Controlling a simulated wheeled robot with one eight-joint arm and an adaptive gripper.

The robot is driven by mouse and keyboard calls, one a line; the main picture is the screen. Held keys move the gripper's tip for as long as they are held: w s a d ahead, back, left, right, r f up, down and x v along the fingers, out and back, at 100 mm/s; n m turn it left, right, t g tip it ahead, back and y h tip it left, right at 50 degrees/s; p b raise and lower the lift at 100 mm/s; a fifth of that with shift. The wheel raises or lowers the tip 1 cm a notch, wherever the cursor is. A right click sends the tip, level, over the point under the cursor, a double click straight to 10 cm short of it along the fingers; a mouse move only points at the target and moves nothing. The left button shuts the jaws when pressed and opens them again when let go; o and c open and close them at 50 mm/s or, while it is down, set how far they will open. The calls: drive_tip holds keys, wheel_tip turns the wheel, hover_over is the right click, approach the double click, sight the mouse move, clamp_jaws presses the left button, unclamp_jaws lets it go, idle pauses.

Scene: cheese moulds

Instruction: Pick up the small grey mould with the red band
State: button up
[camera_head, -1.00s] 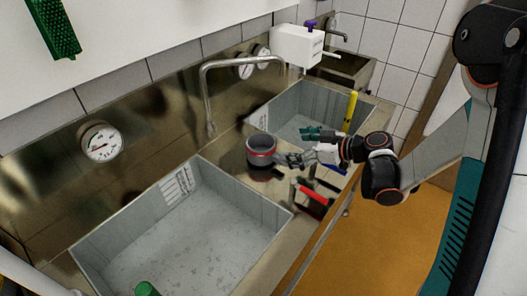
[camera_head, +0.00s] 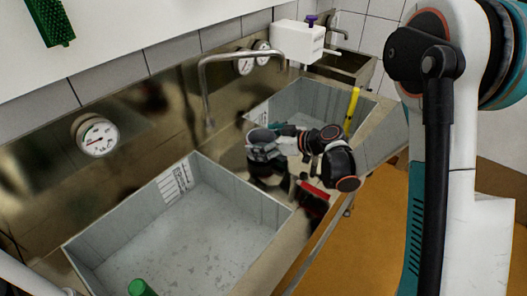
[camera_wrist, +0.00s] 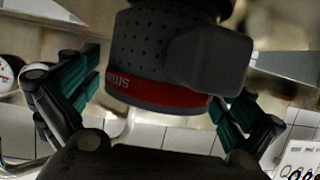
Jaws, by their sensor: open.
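The small grey mould (camera_head: 261,134) with the red band stands on the counter strip between the two basins. In the wrist view the mould (camera_wrist: 165,62) is large, with a dotted wall and the red band across it. My gripper (camera_wrist: 155,98) is open, with one teal-padded finger on either side of the mould. Gaps seem to show between the pads and the wall, though contact is hard to judge. In the head view my gripper (camera_head: 266,150) hides most of the mould and its band; only the upper part shows.
A large grey basin (camera_head: 185,245) lies in front, and another basin (camera_head: 300,100) behind. A tap (camera_head: 204,90) rises by the back wall. A red-handled item (camera_head: 315,191) lies on the counter near my gripper. A yellow item (camera_head: 352,105) stands at the far basin's edge.

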drive_tip(key=shift+w+a+f, duration=0.15)
drive_tip(key=shift+w+a, duration=0.05)
drive_tip(key=shift+a, duration=0.05)
drive_tip(key=c, duration=1.1)
drive_tip(key=shift+o, duration=0.2)
